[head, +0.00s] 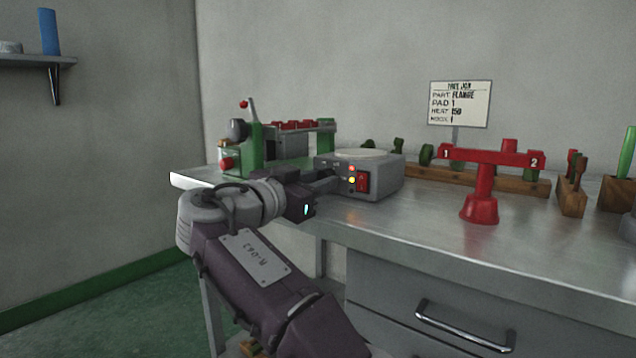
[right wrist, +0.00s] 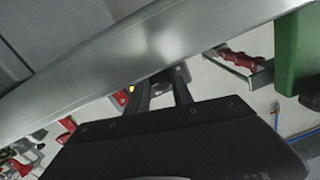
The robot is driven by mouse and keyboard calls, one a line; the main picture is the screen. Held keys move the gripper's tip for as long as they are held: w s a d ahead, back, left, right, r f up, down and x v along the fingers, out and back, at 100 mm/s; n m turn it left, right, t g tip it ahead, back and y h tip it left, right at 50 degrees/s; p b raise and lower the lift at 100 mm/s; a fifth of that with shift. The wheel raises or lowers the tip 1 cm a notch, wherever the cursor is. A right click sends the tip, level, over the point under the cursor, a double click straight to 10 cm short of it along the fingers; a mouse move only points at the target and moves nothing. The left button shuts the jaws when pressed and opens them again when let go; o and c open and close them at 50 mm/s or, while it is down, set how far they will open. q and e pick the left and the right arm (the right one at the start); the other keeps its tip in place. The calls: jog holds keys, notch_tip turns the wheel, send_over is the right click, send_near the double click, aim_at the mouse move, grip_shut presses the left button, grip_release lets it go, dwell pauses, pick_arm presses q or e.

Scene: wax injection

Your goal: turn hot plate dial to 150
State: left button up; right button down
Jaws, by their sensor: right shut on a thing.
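The hot plate (head: 388,179) is a grey box with a pale round top, standing on the metal bench. Its front has a red switch (head: 363,182) and small lit red and yellow lights. My right gripper (head: 327,180) reaches the left part of that front and is shut on the dial. The gripper hides the dial and its scale in the head view, so its setting cannot be read. In the right wrist view my fingers (right wrist: 163,84) reach past the bench edge, with the yellow light (right wrist: 131,89) beside them. My left gripper is not in view.
A green machine (head: 249,150) stands behind and left of the hot plate. A red stand (head: 484,190) marked 1 and 2 stands right, with wooden racks (head: 573,196) beyond. A sign (head: 460,104) reads heat 150. The bench (head: 420,224) is clear in front of the hot plate.

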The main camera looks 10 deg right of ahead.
jog(key=shift+r, duration=0.15)
jog(key=c, duration=1.1)
grip_release()
jog(key=p+v, duration=0.2)
jog(key=v, duration=0.7)
